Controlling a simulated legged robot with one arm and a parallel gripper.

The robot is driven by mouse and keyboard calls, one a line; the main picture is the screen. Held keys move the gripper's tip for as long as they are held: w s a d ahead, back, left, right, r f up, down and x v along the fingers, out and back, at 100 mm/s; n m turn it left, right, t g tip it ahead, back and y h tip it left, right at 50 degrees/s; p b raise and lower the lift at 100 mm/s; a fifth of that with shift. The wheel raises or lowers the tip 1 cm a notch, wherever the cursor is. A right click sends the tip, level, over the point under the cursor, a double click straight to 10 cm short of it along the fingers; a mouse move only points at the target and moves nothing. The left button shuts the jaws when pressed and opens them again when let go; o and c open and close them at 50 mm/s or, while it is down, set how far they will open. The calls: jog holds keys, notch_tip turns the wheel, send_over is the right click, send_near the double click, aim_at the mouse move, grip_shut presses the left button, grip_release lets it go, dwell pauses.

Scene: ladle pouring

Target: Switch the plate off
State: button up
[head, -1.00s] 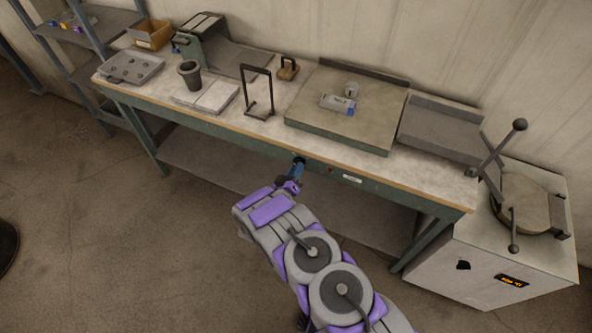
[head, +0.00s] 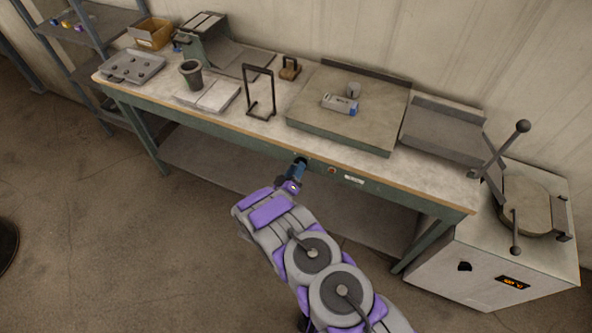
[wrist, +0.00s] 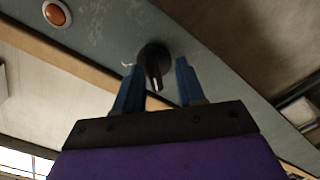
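A black knob (wrist: 154,64) with a white pointer line sits on the green front rail of the workbench. My gripper (wrist: 156,85) has blue fingers, one on each side of the knob in the wrist view. They stand apart with gaps beside the knob's narrow handle, so it looks open. In the head view my gripper (head: 300,163) is at the bench's front rail and hides most of the knob. A round orange-red lamp (wrist: 57,13) is on the rail beside the knob; it also shows in the head view (head: 332,171). A wide flat plate (head: 340,132) lies on the bench above.
A small pale block with a blue end (head: 340,103) and a grey cup (head: 353,90) stand on the plate. A black wire stand (head: 259,95) and a dark pot (head: 191,74) are to the left. A white cabinet (head: 480,275) with a display stands at right.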

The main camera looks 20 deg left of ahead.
jog(key=shift+d, duration=0.2)
jog(key=s+a+p, duration=0.1)
jog(key=s+p, duration=0.2)
jog(key=s, duration=1.4)
jog(key=shift+a, duration=0.3)
jog(key=shift+s, duration=0.1)
